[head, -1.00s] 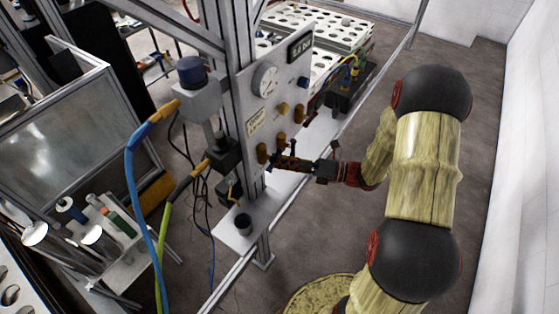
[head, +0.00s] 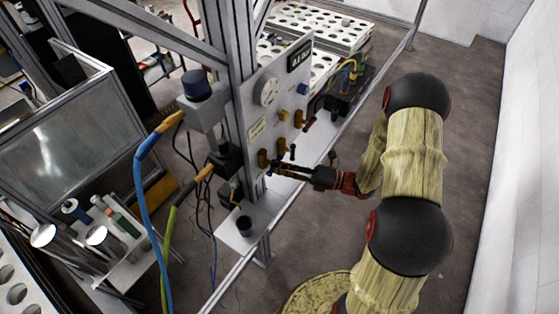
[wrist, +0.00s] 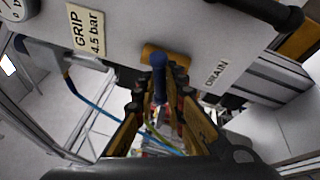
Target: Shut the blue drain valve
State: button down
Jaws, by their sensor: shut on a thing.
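The drain valve's blue handle (wrist: 158,65) stands out from its brass body (wrist: 165,57) on the grey panel, beside the DRAIN label (wrist: 216,73) in the wrist view. My gripper (wrist: 160,84) has one finger on each side of this handle and is shut on it. In the head view my gripper (head: 274,168) reaches in from the right to the lowest brass valve (head: 263,158). The handle is mostly hidden by the fingers there, so its exact angle is hard to tell.
A gauge (head: 266,92) is above. A shelf (head: 240,238) with a dark cup (head: 244,225) is below. Open floor (head: 320,235) lies right.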

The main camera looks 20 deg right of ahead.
jog(key=shift+m+t+p, duration=0.5)
jog(key=shift+m+p, duration=1)
jog(key=shift+m, duration=0.2)
jog(key=shift+f, duration=0.15)
jog(key=c, duration=1.8)
grip_release()
jog(key=shift+c, duration=0.2)
jog(key=v, duration=1.2)
jog(key=shift+f, duration=0.3)
